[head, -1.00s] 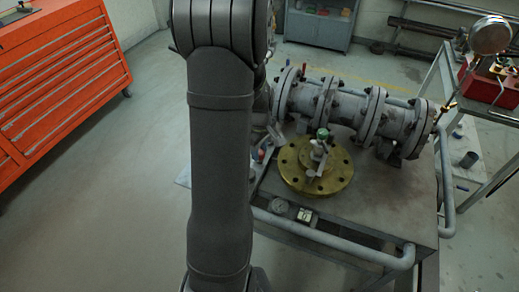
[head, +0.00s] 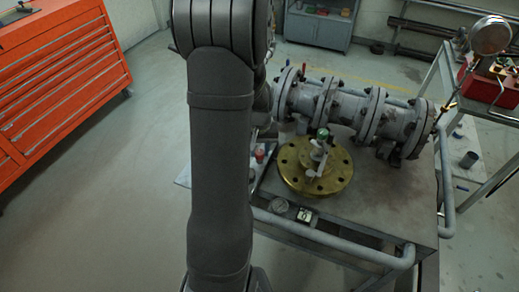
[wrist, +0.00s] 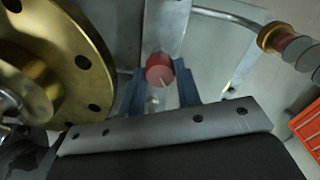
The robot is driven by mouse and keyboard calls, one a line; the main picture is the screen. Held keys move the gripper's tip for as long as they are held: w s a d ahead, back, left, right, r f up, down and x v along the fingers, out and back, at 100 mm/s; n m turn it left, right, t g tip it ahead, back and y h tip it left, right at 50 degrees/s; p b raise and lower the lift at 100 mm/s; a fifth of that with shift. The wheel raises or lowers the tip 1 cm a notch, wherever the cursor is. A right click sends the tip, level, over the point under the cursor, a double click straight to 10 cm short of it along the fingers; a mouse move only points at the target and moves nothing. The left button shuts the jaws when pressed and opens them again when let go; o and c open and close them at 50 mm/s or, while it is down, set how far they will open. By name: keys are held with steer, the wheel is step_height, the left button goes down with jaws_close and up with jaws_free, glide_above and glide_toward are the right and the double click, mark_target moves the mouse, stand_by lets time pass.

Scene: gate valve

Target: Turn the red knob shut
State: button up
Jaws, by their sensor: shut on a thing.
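The red knob (wrist: 158,70) shows at the centre of the wrist view, a small red cylinder with a pale line on its face. It also shows in the head view (head: 260,155), just right of my arm and left of the brass flange. My gripper (wrist: 160,82) has its two blue fingers on either side of the knob and is shut on it. In the head view my forearm hides most of the gripper. How far the knob is turned I cannot tell.
The brass flange (head: 296,180), with a green-topped valve stem, stands close by on the metal bench (head: 390,205). Grey flanged piping (head: 345,106) lies behind it. A bent grey rail (head: 340,245) runs along the bench front. A red tool cabinet (head: 65,90) stands far left.

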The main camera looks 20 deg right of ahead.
steer(key=m, duration=0.6)
steer(key=shift+m, duration=0.4)
stand_by(0.3)
steer(key=o, duration=1)
steer(key=shift+c, duration=0.2)
step_height(320, 180, up, 17)
steer(key=shift+r, duration=0.2)
steer(key=shift+f, duration=0.1)
step_height(320, 180, down, 17)
steer(key=shift+f, duration=0.15)
